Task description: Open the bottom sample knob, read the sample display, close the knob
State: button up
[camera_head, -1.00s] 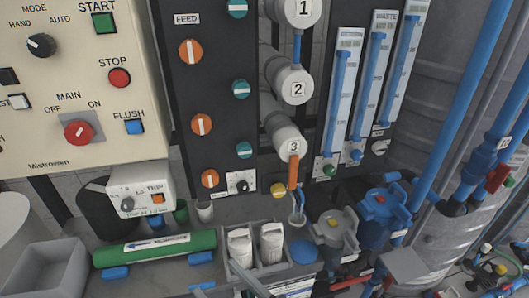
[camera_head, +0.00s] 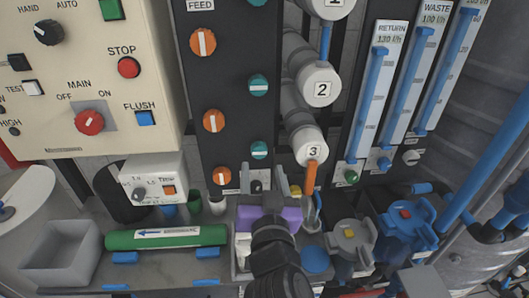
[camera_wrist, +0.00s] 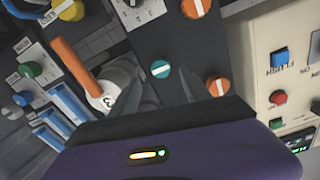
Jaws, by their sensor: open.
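A dark panel (camera_head: 232,60) carries a column of orange knobs with upright white bars and a column of teal knobs with level white bars. The lowest orange knob (camera_head: 210,176) and lowest teal knob (camera_head: 259,150) are both visible; no readable label says which is the sample knob. The wrist view is upside down and shows the lowest teal knob (camera_wrist: 160,69) between my fingers, apart from them, and the lowest orange knob (camera_wrist: 197,8). My purple gripper (camera_head: 268,184) is open and empty, below the teal knob in the head view.
White pipe end 3 (camera_head: 312,150) with an orange lever (camera_head: 311,178) stands close right of the teal knob. A green cylinder (camera_head: 165,237) lies lower left. Flow tubes (camera_head: 380,95) stand right. Grey and blue filter housings (camera_head: 350,240) crowd the lower right.

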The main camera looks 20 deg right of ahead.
aim_at(259, 154)
jog(key=p+x, duration=0.1)
jog(key=x, duration=0.5)
jog(key=shift+w, duration=0.3)
grip_shut()
